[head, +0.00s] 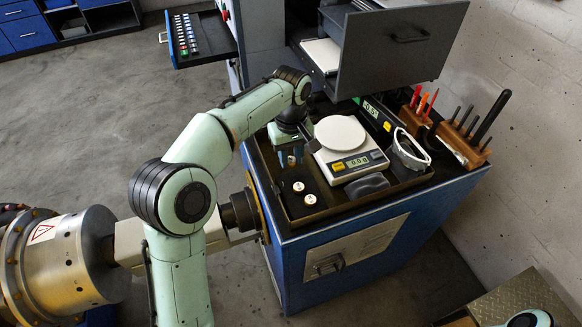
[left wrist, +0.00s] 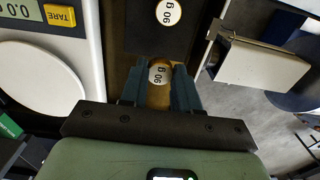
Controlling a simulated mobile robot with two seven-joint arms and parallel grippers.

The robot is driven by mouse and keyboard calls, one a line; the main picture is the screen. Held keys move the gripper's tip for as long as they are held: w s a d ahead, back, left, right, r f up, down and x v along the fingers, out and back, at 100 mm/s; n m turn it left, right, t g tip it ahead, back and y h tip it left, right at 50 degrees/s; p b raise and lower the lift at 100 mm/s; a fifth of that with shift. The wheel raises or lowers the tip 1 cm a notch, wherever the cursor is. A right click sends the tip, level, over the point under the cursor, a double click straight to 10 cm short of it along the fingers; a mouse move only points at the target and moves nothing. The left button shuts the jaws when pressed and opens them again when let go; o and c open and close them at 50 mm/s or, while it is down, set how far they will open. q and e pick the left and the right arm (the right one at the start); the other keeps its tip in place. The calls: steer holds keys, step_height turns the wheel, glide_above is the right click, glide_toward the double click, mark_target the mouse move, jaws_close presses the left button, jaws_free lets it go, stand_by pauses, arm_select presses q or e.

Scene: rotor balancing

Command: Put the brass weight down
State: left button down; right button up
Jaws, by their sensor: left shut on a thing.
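My left gripper (head: 291,158) is shut on a brass weight (left wrist: 158,75), whose white top reads 90 g in the left wrist view. Its two fingers (left wrist: 159,88) stand on either side of the weight. In the head view the held weight is mostly hidden by the gripper. Two white-topped weights (head: 304,193) sit on a dark base in front of the gripper. One of them, also marked 90 g (left wrist: 168,12), shows in the left wrist view. Whether the held weight touches a surface cannot be told. My right gripper is not in view.
A scale (head: 350,158) reading 0.0 g, with a round white pan (head: 340,133), stands right of the gripper. A black rounded object (head: 367,185) and safety glasses (head: 410,150) lie nearby. Tool racks (head: 457,145) stand at the right; an open grey drawer (head: 400,42) hangs behind.

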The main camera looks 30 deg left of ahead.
mark_target(291, 160)
arm_select(q)
steer(key=shift+f+b, duration=0.35)
steer(key=shift+f, duration=1.6)
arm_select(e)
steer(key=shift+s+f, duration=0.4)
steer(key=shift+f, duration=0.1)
arm_select(q)
steer(key=shift+f, duration=0.1)
steer(key=shift+f, duration=0.15)
steer(key=c, duration=0.8)
jaws_free()
step_height(291, 160, up, 12)
steer(key=p, duration=0.2)
steer(key=shift+r+p, duration=0.25)
steer(key=shift+p, duration=0.15)
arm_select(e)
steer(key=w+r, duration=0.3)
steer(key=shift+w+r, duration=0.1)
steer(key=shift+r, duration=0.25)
arm_select(q)
steer(key=shift+f, duration=0.1)
